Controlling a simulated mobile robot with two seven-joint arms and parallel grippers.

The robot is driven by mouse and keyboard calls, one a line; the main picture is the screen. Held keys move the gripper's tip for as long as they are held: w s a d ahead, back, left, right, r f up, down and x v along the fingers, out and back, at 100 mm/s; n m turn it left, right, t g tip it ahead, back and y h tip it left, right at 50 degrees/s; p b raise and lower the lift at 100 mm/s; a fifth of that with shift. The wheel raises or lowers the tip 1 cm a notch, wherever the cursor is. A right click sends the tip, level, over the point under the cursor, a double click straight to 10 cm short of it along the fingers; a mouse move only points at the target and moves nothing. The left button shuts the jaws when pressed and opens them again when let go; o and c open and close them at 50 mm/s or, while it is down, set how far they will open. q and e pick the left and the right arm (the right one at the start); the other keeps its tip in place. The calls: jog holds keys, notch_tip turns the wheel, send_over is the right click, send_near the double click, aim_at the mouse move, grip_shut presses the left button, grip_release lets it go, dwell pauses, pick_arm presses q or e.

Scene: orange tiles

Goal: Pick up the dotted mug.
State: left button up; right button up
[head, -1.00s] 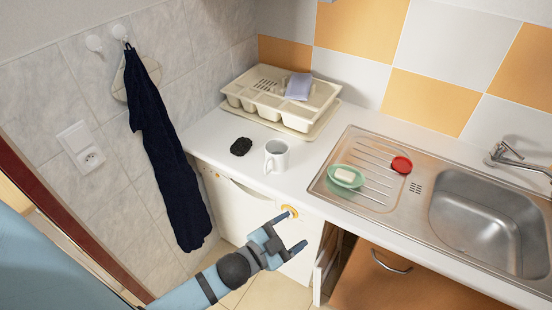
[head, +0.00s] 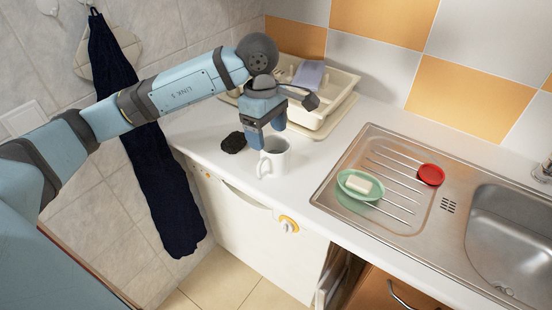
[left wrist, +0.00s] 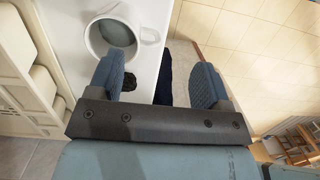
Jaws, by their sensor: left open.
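A white mug (head: 274,158) stands upright on the white counter, near its front edge. Dots on it are too small to make out. In the left wrist view the mug (left wrist: 98,45) is at the top left, its open mouth facing the camera and its handle pointing right. My left gripper (head: 267,138) is open and points down just above the mug, hiding part of its rim in the head view. In the wrist view, one finger overlaps the mug's rim; the handle lies toward the gap between the fingers (left wrist: 158,78). The gripper holds nothing. My right gripper is not in view.
A dark scrubber (head: 233,143) lies left of the mug. A cream dish rack (head: 340,100) stands behind my gripper. To the right, a green soap dish (head: 361,194) with soap and a red round item (head: 431,174) sit on the steel sink (head: 402,215). A dark towel (head: 160,190) hangs at left.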

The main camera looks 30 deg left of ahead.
aim_at(262, 162)
pick_arm(q)
jog(key=shift+y, duration=0.8)
jog(key=a+f, duration=0.1)
jog(key=f, duration=0.3)
jog(key=w+a+f, duration=0.1)
jog(key=f, duration=0.1)
jog(key=shift+a+f, duration=0.2)
jog(key=shift+a, duration=0.15)
jog(key=shift+s+d+f+p, duration=0.1)
jog(key=shift+f+p, duration=0.15)
jog(key=shift+f, duration=1.35)
jog(key=shift+d+f+p, duration=0.1)
jog(key=shift+f+p, duration=0.1)
jog(key=shift+f, duration=1.35)
jog(key=c, duration=1.1)
jog(key=shift+r, duration=0.1)
jog(key=shift+c, duration=0.4)
jog(key=shift+r, duration=0.1)
